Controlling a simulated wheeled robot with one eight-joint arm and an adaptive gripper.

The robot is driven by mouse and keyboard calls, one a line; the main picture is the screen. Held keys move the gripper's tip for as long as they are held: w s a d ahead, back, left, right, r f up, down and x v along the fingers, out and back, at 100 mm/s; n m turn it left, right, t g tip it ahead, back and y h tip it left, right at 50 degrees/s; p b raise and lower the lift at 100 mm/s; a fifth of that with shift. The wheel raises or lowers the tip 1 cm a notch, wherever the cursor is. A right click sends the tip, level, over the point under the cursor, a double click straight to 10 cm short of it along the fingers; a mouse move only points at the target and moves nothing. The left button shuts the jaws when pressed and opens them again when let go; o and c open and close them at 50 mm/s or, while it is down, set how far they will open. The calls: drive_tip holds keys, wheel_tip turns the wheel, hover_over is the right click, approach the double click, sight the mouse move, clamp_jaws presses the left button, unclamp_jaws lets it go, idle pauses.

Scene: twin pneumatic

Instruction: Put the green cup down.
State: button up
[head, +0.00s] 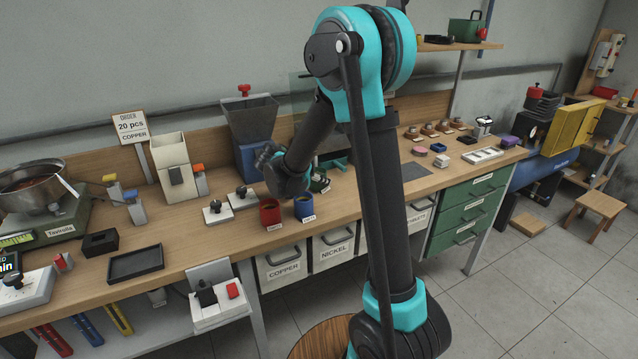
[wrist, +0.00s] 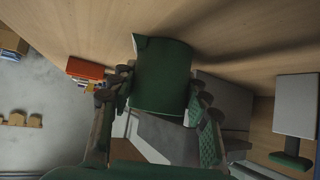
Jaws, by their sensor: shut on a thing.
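The green cup (wrist: 162,78) fills the middle of the wrist view, between the two fingers of my gripper (wrist: 163,95). The gripper is shut on it, with one textured finger pad on each side. A wooden surface lies close beyond the cup; I cannot tell whether the cup touches it. In the head view my arm reaches over the workbench (head: 185,240), and the gripper and held cup cannot be made out clearly.
A red cup (head: 270,213) and a blue cup (head: 304,207) stand at the bench's front edge, above the labelled bins. A grey hopper machine (head: 252,125) stands behind them. A black tray (head: 135,263) lies to the left. An orange-red object (wrist: 85,68) shows beside the gripper.

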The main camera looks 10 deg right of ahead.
drive_tip(key=shift+c, duration=0.7)
drive_tip(key=shift+r, duration=0.15)
wheel_tip(320, 180, up, 20)
drive_tip(key=shift+a, duration=0.1)
